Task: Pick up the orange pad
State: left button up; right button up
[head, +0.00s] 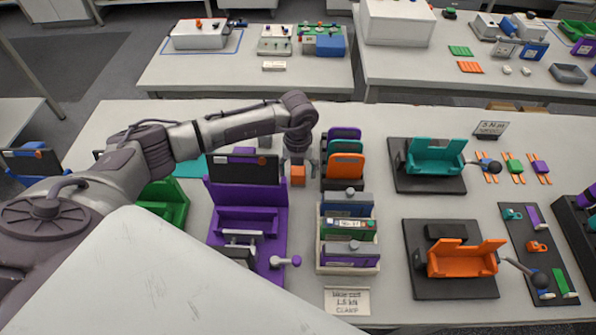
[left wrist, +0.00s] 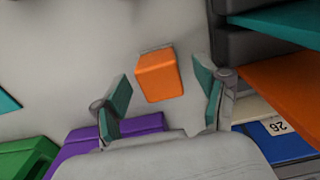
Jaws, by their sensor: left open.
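A small orange block-like pad (head: 298,174) stands on the table between the purple fixture and the rack of coloured plates. My left gripper (head: 298,167) points down at it, open, with one finger on each side. In the left wrist view the orange pad (left wrist: 159,77) lies between the green-faced fingertips of the left gripper (left wrist: 165,92), with gaps on both sides. A larger orange plate (head: 346,165) stands in the rack to the right; it also shows at the right in the left wrist view (left wrist: 285,85). My right gripper is not in view.
A pale tray (head: 324,258) of upright plates stands in front of the rack. Teal (head: 437,156) and orange (head: 466,258) fixtures on dark bases stand further right.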

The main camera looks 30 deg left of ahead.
aim_at(298, 169)
pick_arm(q)
jog(key=c, duration=1.3)
jog(key=shift+o, duration=0.2)
notch_tip(298, 169, up, 9)
jog(key=b, duration=0.3)
jog(key=shift+r, duration=0.5)
